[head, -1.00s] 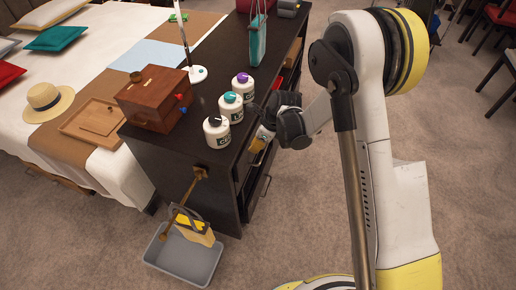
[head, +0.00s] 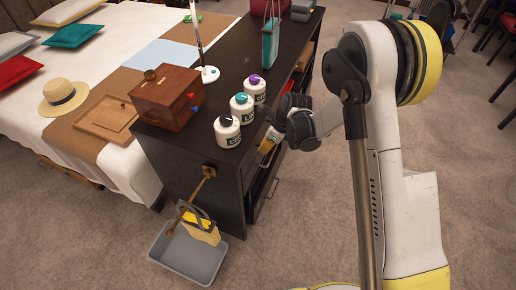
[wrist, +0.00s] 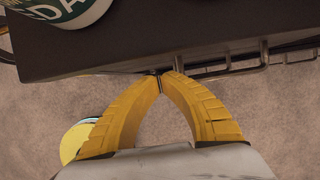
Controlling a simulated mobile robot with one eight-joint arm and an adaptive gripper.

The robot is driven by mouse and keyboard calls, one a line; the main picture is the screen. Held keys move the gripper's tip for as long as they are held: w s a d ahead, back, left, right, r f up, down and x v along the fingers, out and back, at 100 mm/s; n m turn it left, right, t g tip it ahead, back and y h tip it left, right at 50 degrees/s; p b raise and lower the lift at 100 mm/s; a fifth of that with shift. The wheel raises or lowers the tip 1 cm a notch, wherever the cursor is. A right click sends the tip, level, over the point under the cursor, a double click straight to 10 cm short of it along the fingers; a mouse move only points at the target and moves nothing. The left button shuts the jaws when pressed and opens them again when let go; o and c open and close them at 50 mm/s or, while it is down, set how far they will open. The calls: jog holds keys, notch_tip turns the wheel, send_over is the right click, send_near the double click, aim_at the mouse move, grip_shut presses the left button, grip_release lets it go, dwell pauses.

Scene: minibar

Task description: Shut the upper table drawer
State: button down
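The dark table (head: 185,180) stands left of my arm, with its drawer side facing right. The upper drawer is mostly hidden behind my gripper in the head view, so I cannot tell how far out it stands. My gripper (head: 265,153) is beside that side, near the front corner, below the tabletop. In the wrist view, the yellow fingers (wrist: 164,76) meet at their tips, with nothing seen between them. The tips are at or very near the dark edge. A metal handle (wrist: 263,62) lies just right of them.
Three white bottles, with black (head: 227,131), teal (head: 241,107) and purple (head: 255,89) caps, stand near the table edge by my gripper. A grey bin (head: 187,258) is on the floor at the table's end.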

jog(key=s+d+r+n+t+h+p, duration=0.15)
jog(key=s+d+r+n, duration=0.4)
jog(key=r, duration=0.75)
jog(key=s+d+r+n+t+p, duration=0.1)
jog(key=s+d+r+n+p, duration=0.25)
jog(key=d+r, duration=0.65)
jog(key=s+d+r+n+t+h, duration=0.1)
jog(key=s+d+r+n, duration=0.1)
jog(key=s+r+n, duration=0.2)
jog(key=s+d+r+n+t+h, duration=0.1)
jog(key=s+d+r+n+t, duration=0.1)
jog(key=s+r+n, duration=0.3)
jog(key=shift+s+r+n+h, duration=0.3)
jog(key=shift+s+n, duration=1.7)
jog(key=shift+s, duration=1.8)
jog(key=shift+d+f, duration=0.1)
